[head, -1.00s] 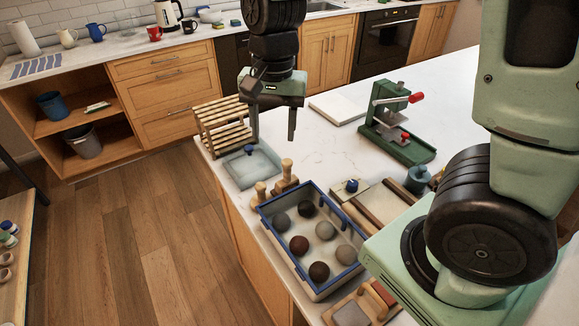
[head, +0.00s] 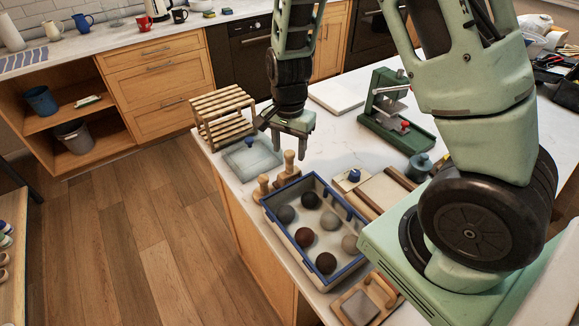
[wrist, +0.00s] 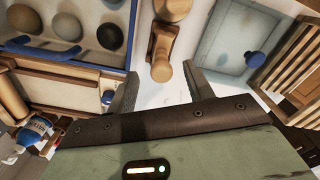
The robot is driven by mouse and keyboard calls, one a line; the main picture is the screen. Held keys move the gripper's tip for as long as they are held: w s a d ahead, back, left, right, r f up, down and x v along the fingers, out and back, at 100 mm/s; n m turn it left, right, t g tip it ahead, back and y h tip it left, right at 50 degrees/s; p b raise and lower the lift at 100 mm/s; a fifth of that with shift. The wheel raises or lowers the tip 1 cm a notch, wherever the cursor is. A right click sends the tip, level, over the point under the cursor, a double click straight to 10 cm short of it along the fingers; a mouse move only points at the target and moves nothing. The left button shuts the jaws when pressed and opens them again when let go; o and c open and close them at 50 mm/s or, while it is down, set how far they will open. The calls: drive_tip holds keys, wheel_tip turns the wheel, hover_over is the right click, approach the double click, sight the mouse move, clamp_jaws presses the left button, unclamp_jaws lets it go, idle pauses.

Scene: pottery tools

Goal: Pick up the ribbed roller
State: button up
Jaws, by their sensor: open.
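Two wooden-handled tools stand between the blue-rimmed crate and the grey tray. The nearer tool to my gripper has a pale knob handle (head: 289,158) and a darker brown base; the other tool (head: 263,186) stands to its left. I cannot tell for sure which is the ribbed roller; no ribs show clearly. My gripper (head: 290,147) is open, pointing down just above and behind the first handle. In the wrist view the first tool (wrist: 161,71) lies between the spread fingers (wrist: 161,75), with nothing held. The second tool (wrist: 172,7) is at the top edge.
The blue-rimmed crate (head: 339,276) holds several clay balls. The grey tray (head: 240,163) with a blue knob and a slatted wooden rack (head: 222,112) stand behind left. A green press (head: 393,115) stands at right. Bare white countertop (head: 335,150) lies between.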

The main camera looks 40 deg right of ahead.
sight(290, 168)
drive_tip(key=shift+w+d+f+p, duration=0.1)
drive_tip(key=shift+f+p, duration=0.4)
drive_tip(key=shift+f, duration=0.85)
drive_tip(key=shift+w+d+f+p, duration=0.1)
drive_tip(key=shift+f+p, duration=0.4)
drive_tip(key=shift+f, duration=0.85)
clamp_jaws()
